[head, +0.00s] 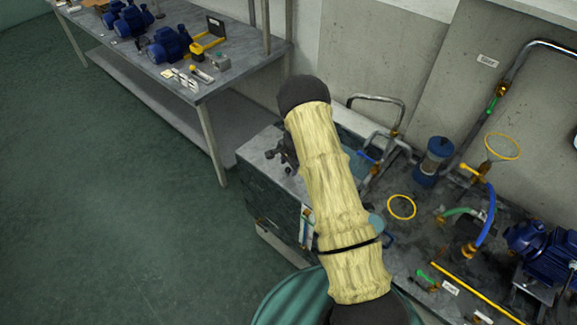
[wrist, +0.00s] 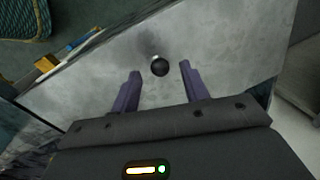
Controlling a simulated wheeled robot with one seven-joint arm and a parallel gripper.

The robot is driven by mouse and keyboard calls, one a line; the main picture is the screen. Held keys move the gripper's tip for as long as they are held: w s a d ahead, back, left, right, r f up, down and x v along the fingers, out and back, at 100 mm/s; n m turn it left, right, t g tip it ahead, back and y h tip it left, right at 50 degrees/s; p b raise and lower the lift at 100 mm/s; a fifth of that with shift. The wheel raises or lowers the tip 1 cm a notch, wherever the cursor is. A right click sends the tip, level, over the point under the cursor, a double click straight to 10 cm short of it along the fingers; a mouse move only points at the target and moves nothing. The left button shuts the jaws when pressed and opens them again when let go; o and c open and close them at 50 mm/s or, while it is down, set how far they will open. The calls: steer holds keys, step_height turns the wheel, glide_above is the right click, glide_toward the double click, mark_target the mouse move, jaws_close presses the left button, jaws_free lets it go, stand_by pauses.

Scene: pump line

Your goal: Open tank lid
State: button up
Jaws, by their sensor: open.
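The tank (head: 272,200) is a grey metal box left of my arm in the head view, at the left end of the pump line. Its flat grey lid (wrist: 215,50) fills the middle of the wrist view and looks closed. A round black knob (wrist: 159,67) stands on the lid. My gripper (wrist: 158,85) is open and empty, with its two dark purple fingers apart over the lid. The knob lies ahead of the fingertips, roughly between their lines; I cannot tell the height gap. In the head view my gripper (head: 282,152) is small and partly hidden behind my arm.
A workbench (head: 236,78) with blue motors (head: 168,44) stands at the upper left. Pipes (head: 376,100), a blue filter (head: 434,160), hoses and a blue pump (head: 548,254) crowd the right. The green floor (head: 110,200) at left is clear.

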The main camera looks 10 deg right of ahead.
steer(key=shift+w+f, duration=0.15)
steer(key=shift+f, duration=0.8)
steer(key=shift+c, duration=0.3)
jaws_close()
steer(key=shift+w+a, duration=0.1)
